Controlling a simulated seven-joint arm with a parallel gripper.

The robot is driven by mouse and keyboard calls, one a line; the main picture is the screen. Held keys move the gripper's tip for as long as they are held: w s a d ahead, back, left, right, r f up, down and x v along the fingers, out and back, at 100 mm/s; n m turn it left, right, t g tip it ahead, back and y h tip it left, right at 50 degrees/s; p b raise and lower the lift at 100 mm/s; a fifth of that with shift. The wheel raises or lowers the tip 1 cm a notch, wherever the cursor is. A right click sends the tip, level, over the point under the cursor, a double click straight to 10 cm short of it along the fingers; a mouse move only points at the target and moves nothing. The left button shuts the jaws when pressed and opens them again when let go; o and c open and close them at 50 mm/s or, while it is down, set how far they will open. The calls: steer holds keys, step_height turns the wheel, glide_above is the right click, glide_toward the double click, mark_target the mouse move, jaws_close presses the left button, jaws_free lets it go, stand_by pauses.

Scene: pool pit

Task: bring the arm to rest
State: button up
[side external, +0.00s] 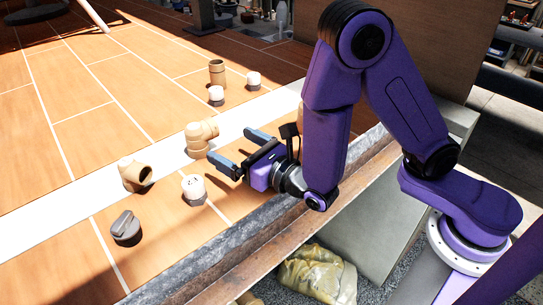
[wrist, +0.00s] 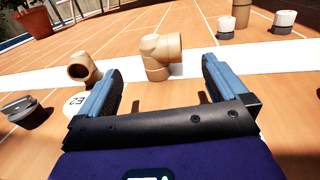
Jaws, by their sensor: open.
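My gripper (side external: 240,152) is at the end of my purple arm, low over the tiled surface. Its two blue-grey fingers are apart with nothing between them; they also show in the wrist view (wrist: 160,85). A tan elbow pipe fitting (side external: 198,138) lies just beyond the fingers, apart from them. In the wrist view the same fitting (wrist: 158,57) appears past the gap between the fingertips.
A tan pipe fitting (side external: 135,175), a white-topped cap (side external: 193,186) and a dark grey cap (side external: 126,228) lie at the left. An upright tan pipe piece (side external: 217,72) and two white-topped caps (side external: 216,94) (side external: 253,79) stand farther back. A stone edge (side external: 215,252) runs along the front.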

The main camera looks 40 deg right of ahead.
steer(key=w+d+r+m+g+h, duration=0.1)
steer(key=d+r+m+g+h, duration=0.2)
steer(key=d+r+m+h, duration=0.4)
steer(key=w+d+r+m+g+h, duration=0.1)
steer(key=d+r+m+g+h, duration=0.25)
steer(key=d, duration=0.55)
steer(key=s+f+m+g+y, duration=0.2)
steer(key=s+f+m+g, duration=0.1)
steer(key=s, duration=0.6)
steer(key=s+d+f+m+g+y, duration=0.1)
steer(key=s+f+m+g+y, duration=0.2)
steer(key=s+m, duration=0.3)
steer(key=s+f+m+g+y, duration=0.3)
steer(key=s+f+m+g, duration=0.1)
steer(key=s, duration=0.9)
steer(key=shift+d+m+g, duration=0.25)
steer(key=shift+m+g, duration=0.3)
steer(key=shift+m, duration=0.2)
steer(key=shift+c, duration=0.8)
